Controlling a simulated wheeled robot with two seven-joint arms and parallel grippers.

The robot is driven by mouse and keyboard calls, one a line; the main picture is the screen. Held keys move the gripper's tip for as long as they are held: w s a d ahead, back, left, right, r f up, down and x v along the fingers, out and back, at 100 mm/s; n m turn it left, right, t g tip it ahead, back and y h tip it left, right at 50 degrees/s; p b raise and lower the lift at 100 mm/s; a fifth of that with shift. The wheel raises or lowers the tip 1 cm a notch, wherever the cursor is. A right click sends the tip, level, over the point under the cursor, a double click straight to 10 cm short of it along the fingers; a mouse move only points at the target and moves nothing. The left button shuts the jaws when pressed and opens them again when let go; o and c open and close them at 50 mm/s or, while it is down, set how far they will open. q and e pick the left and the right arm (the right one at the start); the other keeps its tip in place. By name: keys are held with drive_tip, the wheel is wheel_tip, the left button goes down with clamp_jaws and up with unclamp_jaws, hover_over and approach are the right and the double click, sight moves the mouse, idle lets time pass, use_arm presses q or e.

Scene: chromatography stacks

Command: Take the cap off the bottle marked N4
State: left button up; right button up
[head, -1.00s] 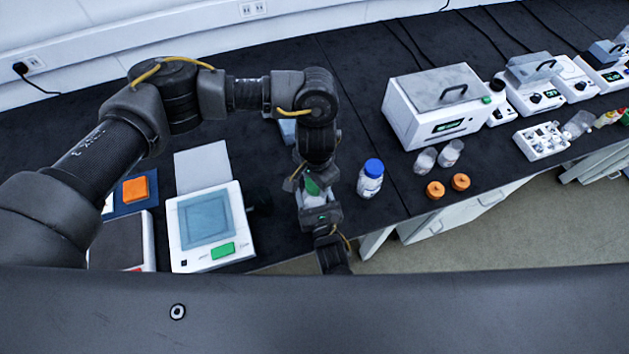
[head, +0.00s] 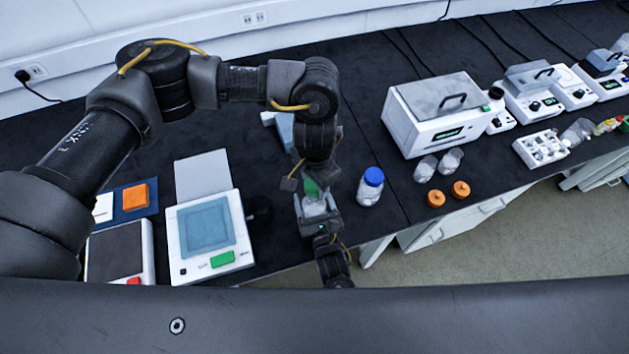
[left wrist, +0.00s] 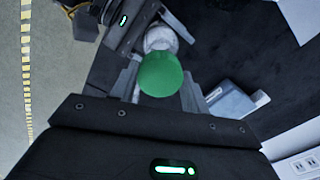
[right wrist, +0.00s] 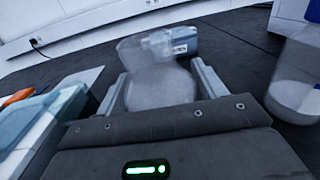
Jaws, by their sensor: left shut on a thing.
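My left gripper (left wrist: 158,88) is shut on a green cap (left wrist: 161,75), which also shows in the head view (head: 311,188). A clear bottle (right wrist: 160,85) stands between the fingers of my right gripper (right wrist: 160,88), which is shut on its body. In the right wrist view the bottle's neck shows no green cap on it. In the head view the bottle (head: 314,208) is just below the cap, partly hidden by the grippers. In the left wrist view the bottle (left wrist: 160,38) shows behind the cap. I cannot read any mark on the bottle.
A blue-capped bottle (head: 371,186) stands close to the right. Two orange caps (head: 436,198) and two open clear vessels (head: 426,168) are farther right, before a white instrument (head: 440,113). A white device with a blue-grey plate (head: 207,240) stands left. The bench edge is near.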

drive_tip(key=o, duration=0.3)
drive_tip(key=shift+o, duration=0.2)
drive_tip(key=b+v, duration=0.1)
drive_tip(key=v, duration=1.1)
